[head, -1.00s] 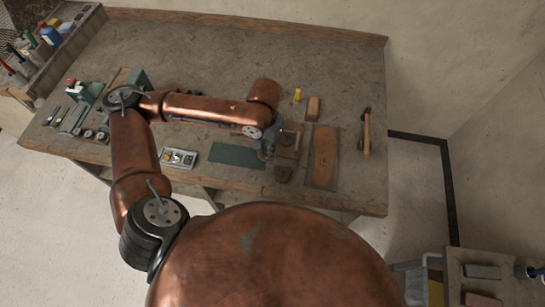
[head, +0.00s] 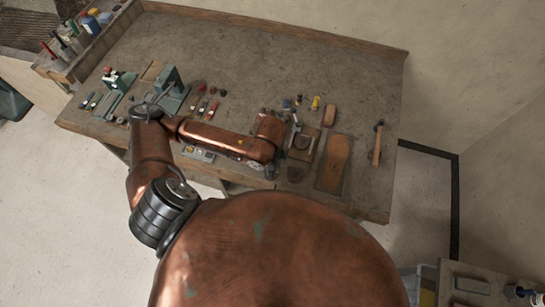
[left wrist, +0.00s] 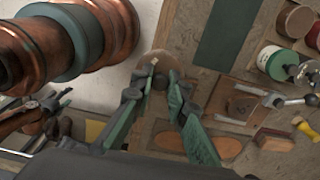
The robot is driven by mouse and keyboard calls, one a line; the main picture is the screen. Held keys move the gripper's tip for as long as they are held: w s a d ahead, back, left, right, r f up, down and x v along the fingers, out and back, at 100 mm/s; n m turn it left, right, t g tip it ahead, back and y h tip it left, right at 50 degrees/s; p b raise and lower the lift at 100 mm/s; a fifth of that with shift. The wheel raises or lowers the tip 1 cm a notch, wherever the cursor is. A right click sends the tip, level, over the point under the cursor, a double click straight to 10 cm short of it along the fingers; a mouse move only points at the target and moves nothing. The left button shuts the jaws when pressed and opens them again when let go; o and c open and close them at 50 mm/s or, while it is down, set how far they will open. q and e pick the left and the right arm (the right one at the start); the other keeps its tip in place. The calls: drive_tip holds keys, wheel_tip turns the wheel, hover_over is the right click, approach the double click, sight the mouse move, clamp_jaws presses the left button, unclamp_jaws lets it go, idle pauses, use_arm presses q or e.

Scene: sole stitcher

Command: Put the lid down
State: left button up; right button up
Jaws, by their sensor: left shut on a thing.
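In the left wrist view, my left gripper (left wrist: 160,82) is shut, with a round brown disc (left wrist: 168,62) at its fingertips that looks like the lid. The fingers cover part of it, and I cannot tell whether it touches the bench. In the head view, my left gripper (head: 269,172) is small and dark near the bench's front edge, left of a dark brown pad (head: 295,174). The lid cannot be made out there. My right gripper is in neither view.
A wooden base (head: 302,143) with a metal handle, an orange-brown sole (head: 335,160) on a board and a hammer (head: 376,145) lie to the right. A jar with a green side (left wrist: 277,62) stands beside a dark green mat (left wrist: 228,35). The bench's back is clear.

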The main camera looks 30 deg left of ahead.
use_arm(q)
drive_tip(key=w+a+f, duration=0.1)
drive_tip(key=w+f, duration=0.1)
drive_tip(key=w, duration=0.1)
drive_tip(key=w+a+f, duration=0.2)
drive_tip(key=w+f, duration=0.1)
drive_tip(key=w+a+f+p, duration=0.1)
drive_tip(key=w+a+f, duration=0.1)
drive_tip(key=w, duration=0.1)
drive_tip(key=shift+w+f, duration=0.35)
drive_tip(key=shift+w+a+f, duration=0.25)
drive_tip(key=shift+w+f, duration=0.1)
drive_tip(key=shift+f, duration=0.2)
wheel_tip(320, 180, down, 3)
drive_tip(key=shift+w+a+f+p, duration=0.1)
drive_tip(key=shift+w+f+p, duration=0.1)
drive_tip(key=shift+p, duration=0.1)
drive_tip(key=shift+s, duration=0.1)
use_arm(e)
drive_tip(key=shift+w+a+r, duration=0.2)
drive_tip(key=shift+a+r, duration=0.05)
use_arm(q)
drive_tip(key=shift+f, duration=0.15)
drive_tip(key=o, duration=0.8)
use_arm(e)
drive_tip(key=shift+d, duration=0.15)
